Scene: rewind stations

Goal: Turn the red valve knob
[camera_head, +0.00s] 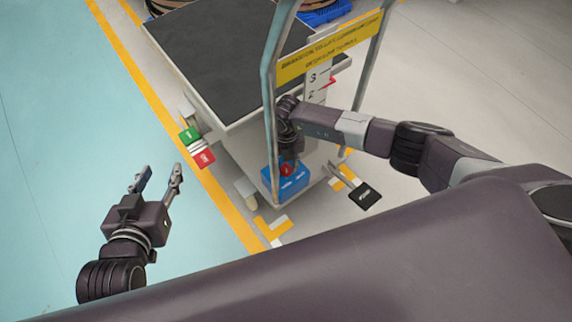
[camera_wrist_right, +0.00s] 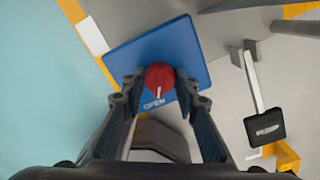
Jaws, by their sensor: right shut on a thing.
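The red valve knob (camera_wrist_right: 160,76) sits on a blue plate (camera_wrist_right: 190,44) with the white word OPEN printed near it. A white mark on the knob points down toward that word in the right wrist view. In the head view the knob (camera_head: 286,170) shows small on the blue plate (camera_head: 289,187) at the foot of the cart. My right gripper (camera_wrist_right: 160,84) is shut on the knob, with one finger on each side. My left gripper (camera_head: 160,174) is open and empty over the floor at the left.
A cart with a dark top (camera_head: 215,50), a grey frame and a yellow sign (camera_head: 328,48) stands around the plate. A black pedal (camera_head: 365,196) is at its right, and green (camera_head: 189,135) and red (camera_head: 204,158) pedals at its left. The teal floor at left is clear.

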